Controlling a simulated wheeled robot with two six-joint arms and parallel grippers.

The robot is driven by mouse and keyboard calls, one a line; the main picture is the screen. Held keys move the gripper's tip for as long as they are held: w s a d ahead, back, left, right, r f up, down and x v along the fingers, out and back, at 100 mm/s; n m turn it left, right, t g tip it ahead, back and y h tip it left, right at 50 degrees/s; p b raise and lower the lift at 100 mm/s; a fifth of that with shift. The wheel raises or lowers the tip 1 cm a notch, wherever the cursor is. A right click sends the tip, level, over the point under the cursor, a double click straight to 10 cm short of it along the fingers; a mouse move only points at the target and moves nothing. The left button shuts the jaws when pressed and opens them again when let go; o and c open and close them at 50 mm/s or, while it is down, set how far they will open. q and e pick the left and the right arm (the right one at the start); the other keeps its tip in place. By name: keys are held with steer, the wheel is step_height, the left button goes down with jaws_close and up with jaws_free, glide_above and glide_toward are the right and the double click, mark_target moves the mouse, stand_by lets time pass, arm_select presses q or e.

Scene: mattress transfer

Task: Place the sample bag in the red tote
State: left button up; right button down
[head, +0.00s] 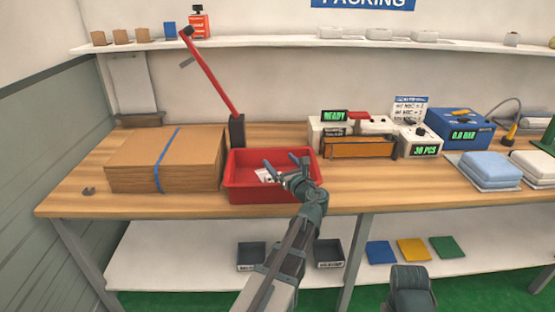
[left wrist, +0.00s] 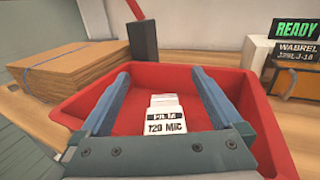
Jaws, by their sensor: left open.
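The red tote (head: 274,195) stands on the wooden bench left of the middle; its red wall also shows in the left wrist view (left wrist: 225,75). A small white item, which looks like the sample bag (head: 264,175), lies inside on its floor. In the left wrist view the bag (left wrist: 166,122) carries a label that seems to read "FILM 120 MIC". My left gripper (head: 284,166) is open over the tote, and its two fingers show apart in the left wrist view (left wrist: 160,75). The bag appears between the fingers, with no finger clearly touching it.
A stack of cardboard (head: 140,160) with a blue strap sits left of the tote. A red lever arm (head: 212,75) rises behind it. A machine with a READY display (head: 334,116) and a counter (head: 420,142) stand right. Folded blue packs (head: 490,167) lie farther right.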

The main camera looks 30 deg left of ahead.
arm_select(q)
steer(key=v, duration=0.9)
steer(key=shift+s+d, duration=0.15)
steer(key=shift+d, duration=0.05)
steer(key=s+d+f+n+g+h, duration=0.3)
steer(key=s+d+f+n, duration=0.15)
steer(key=f+n, duration=0.2)
steer(key=s+d+f+n+g+h, duration=0.2)
steer(key=s+d+f+n+h, duration=0.1)
steer(key=s+d+f+n, duration=0.25)
steer(key=s+d+f+n+g+h, duration=0.3)
steer(key=s+d+f+n, duration=0.1)
steer(key=d, duration=0.4)
steer(key=s+d+f+n+g+h, duration=0.2)
steer(key=s+d+f+n+h, duration=0.2)
steer(key=s+d+f+n, duration=0.1)
steer(key=s+d+f, duration=0.1)
steer(key=s+d, duration=0.1)
steer(key=d, duration=0.1)
steer(key=shift+g, duration=0.4)
steer(key=shift+r, duration=0.1)
